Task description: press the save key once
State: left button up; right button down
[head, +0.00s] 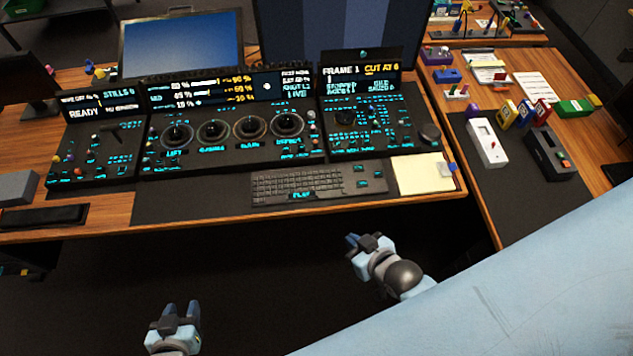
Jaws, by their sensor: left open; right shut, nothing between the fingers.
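The dark control panel has three sections: a left section (97,150) with a screen reading "STILLS 0" and "READY", a middle section (235,148) with several trackballs, and a right section (372,125) with a screen reading "FRAME 1" and "CUT AT 6". Small keys with cyan labels cover them; the labels are too small for me to tell which is the save key. My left gripper (181,311) is open and empty, low in front of the desk. My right gripper (361,240) is shut and empty, in front of the desk edge. Neither touches the panel.
A keyboard (297,187) lies before the panel, with a yellow notepad (423,174) to its right. Monitors (181,46) stand behind. A side table at right holds small devices, including a white box (487,142). My pale blue arm covers the lower right.

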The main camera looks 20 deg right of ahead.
aim_at(360, 184)
jog(key=l+z, duration=0.2)
jog(key=z, duration=0.85)
